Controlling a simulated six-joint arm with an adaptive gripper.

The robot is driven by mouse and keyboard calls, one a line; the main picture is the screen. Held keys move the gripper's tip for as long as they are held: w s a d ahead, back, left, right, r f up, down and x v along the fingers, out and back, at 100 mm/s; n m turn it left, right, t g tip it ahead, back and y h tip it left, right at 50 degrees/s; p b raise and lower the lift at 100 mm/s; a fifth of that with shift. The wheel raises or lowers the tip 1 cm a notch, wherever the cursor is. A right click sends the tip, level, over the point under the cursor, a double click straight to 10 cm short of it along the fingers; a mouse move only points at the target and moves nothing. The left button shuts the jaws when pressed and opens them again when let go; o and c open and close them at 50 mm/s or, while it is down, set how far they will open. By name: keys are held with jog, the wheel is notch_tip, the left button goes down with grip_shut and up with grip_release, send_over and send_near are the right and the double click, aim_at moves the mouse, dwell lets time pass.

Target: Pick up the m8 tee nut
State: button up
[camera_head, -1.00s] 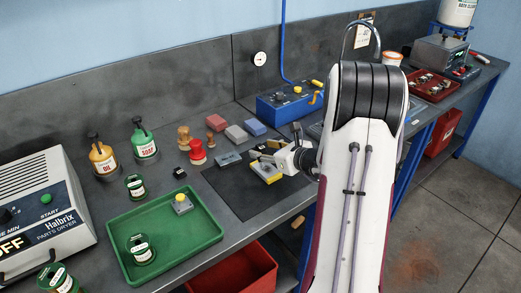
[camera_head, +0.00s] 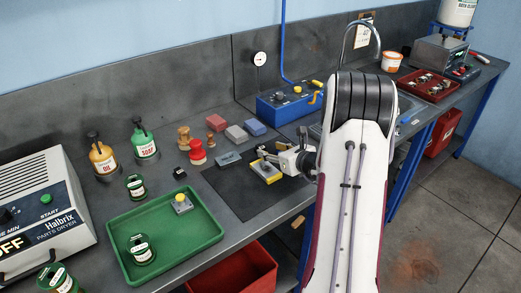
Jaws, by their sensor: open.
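I cannot make out the M8 tee nut for certain at this size. My gripper (camera_head: 265,157) is open, low over the black mat (camera_head: 240,197). Its fingers point left, above or beside a yellow block with a grey top (camera_head: 265,173); whether they touch it is unclear. Several small metal parts (camera_head: 428,83) lie in the red tray (camera_head: 407,89) at the far right, well away from my gripper. A small yellow and grey piece (camera_head: 182,204) sits in the green tray (camera_head: 118,233).
The blue control box (camera_head: 289,103) stands behind. An oil bottle (camera_head: 102,157) and soap bottle (camera_head: 144,141) stand left. The mat's front area is clear.

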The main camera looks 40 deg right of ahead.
aim_at(262, 147)
jog(key=shift+w, duration=0.2)
jog(key=shift+w+a+f, duration=0.15)
jog(key=shift+w+f, duration=0.05)
jog(key=shift+w, duration=0.3)
jog(key=shift+x, duration=2)
jog(key=shift+a+r, duration=0.1)
jog(key=shift+a, duration=0.1)
grip_shut()
